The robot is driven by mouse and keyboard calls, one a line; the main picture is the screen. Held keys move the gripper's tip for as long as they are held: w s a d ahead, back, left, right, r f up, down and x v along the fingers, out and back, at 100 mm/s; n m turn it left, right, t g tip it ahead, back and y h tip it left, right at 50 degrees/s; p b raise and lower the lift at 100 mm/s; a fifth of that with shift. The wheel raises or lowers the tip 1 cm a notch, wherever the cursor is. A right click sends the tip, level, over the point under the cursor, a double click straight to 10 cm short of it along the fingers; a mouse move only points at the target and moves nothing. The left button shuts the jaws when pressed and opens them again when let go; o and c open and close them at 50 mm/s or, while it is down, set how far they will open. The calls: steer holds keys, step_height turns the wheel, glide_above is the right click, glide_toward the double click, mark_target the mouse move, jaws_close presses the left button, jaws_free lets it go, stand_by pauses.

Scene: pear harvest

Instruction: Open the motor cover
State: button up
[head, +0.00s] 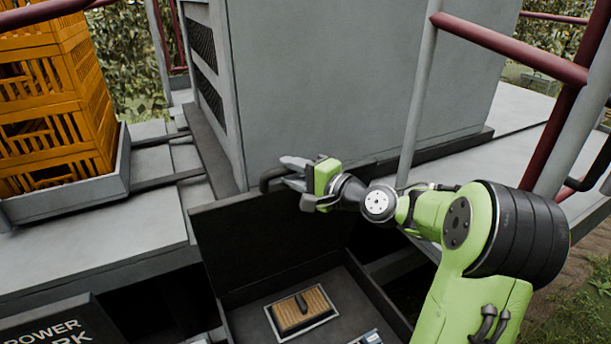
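The motor cover (270,235) is a dark flat lid, raised steeply from the box below it. Its black bar handle (268,179) sticks up at the top edge. My gripper (289,174) is at this handle, with one finger above the bar and one below; it looks shut on it. The part of the handle between the fingers is partly hidden. Below the raised cover the motor box (250,318) is open. Inside lies a tan ribbed block with a dark knob (301,308) in a light frame.
A large grey cabinet (360,80) stands right behind the cover. Orange crates (50,100) are stacked in a grey tray at left. Red and grey rails (510,45) rise close to my arm at right. A dark lettered panel (55,325) is at lower left.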

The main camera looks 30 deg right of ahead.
steer(key=v, duration=1.5)
steer(key=shift+s, duration=0.25)
steer(key=shift+d, duration=0.1)
